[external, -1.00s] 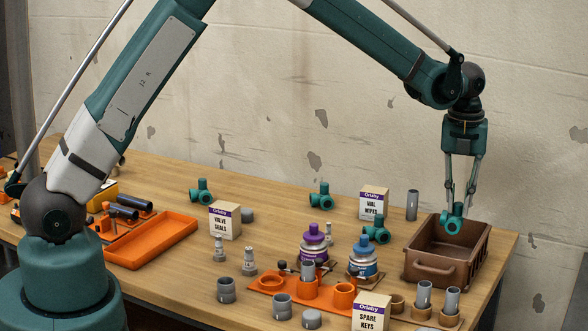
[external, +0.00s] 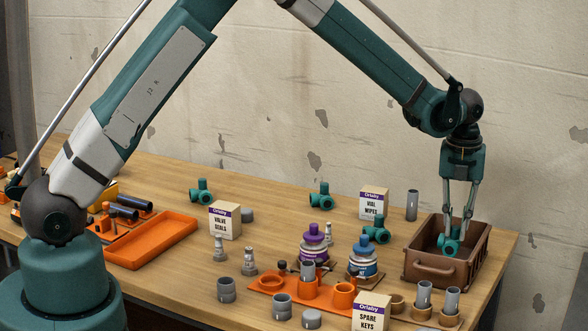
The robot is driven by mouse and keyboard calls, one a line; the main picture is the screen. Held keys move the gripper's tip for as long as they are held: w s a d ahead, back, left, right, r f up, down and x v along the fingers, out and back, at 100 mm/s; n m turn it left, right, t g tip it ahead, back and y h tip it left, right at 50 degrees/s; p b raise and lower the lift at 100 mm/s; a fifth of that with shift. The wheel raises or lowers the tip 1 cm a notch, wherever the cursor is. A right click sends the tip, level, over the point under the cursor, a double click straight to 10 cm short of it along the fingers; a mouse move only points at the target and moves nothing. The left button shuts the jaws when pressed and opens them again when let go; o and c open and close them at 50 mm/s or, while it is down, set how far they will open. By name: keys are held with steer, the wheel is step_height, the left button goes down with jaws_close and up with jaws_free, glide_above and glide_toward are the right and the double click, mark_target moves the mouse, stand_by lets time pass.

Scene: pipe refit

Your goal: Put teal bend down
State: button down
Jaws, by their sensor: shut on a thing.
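My gripper (external: 455,233) points straight down inside the brown crate (external: 428,270) at the right end of the table. It is shut on a teal bend (external: 449,245), which sits below the crate's rim. Whether the bend touches the crate's floor I cannot tell, as the front wall hides its lower side. Other teal bends lie on the table: one at the back left (external: 201,191), one at the back middle (external: 321,195) and one left of the crate (external: 377,230).
The Vial Wipes box (external: 373,204) and a grey pipe (external: 412,205) stand behind and left of the crate. Purple (external: 314,242) and blue (external: 363,260) bottles, an orange holder (external: 270,285) and a Spare Keys box (external: 370,313) stand in front. An orange tray (external: 150,243) lies left.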

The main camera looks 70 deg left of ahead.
mark_target(454, 238)
steer(key=shift+f, duration=1.9)
steer(key=shift+f+b, duration=0.15)
steer(key=shift+b, duration=0.15)
steer(key=c, duration=2.3)
jaws_free()
step_height(454, 238, up, 12)
steer(key=shift+r+p, duration=0.2)
steer(key=shift+p, duration=0.4)
